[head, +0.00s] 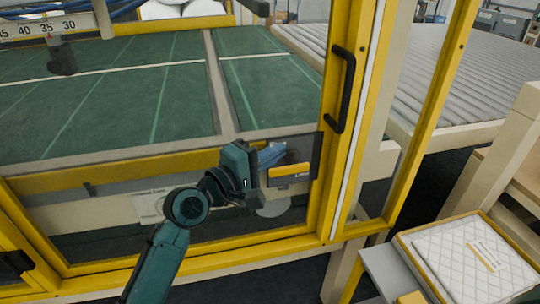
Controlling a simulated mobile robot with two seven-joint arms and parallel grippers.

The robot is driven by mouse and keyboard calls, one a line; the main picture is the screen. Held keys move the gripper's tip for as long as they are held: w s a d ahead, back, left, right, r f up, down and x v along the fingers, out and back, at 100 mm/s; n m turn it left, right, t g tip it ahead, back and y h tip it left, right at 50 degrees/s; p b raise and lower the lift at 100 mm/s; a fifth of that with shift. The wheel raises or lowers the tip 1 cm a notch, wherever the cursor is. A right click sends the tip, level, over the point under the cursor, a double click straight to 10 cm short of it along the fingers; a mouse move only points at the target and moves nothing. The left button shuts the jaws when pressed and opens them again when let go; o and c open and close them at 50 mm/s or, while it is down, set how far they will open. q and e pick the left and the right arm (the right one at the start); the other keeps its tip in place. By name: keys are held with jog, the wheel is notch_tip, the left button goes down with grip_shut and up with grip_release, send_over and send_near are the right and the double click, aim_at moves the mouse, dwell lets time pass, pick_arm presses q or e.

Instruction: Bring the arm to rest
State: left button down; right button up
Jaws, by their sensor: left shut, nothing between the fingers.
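My left arm rises from the bottom of the head view, bent at the elbow. Its gripper (272,155) is shut and empty. It points away from me, in front of the lower part of a yellow-framed door (327,190), beside a dark panel with a yellow label (290,171). I cannot tell whether the gripper touches the panel. The fingertips are small and partly hidden by the wrist. My right gripper is not in view.
Behind the yellow frame lies a green bed (110,100) with pale lines. A black door handle (341,90) is right of the gripper. A roller conveyor (450,70) stands at the back right. A quilted white pad (470,262) lies in a tray at the lower right.

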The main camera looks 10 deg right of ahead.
pick_arm(q)
jog(key=s+a+f+m+t+y, duration=0.1)
jog(key=s+a+f+y, duration=0.25)
jog(key=a+f, duration=0.5)
jog(key=s+a+f+m+t+y, duration=0.15)
jog(key=s+a+f+y, duration=0.35)
jog(key=f, duration=0.7)
jog(key=s+a+f+m+g+y, duration=0.1)
jog(key=s+a+f+m+y, duration=0.3)
jog(key=s+a+f, duration=0.6)
jog(key=s+a+m, duration=0.2)
jog(key=a, duration=0.1)
jog(key=shift+s+a+m, duration=0.2)
jog(key=shift+s+m, duration=0.1)
jog(key=shift+m, duration=0.05)
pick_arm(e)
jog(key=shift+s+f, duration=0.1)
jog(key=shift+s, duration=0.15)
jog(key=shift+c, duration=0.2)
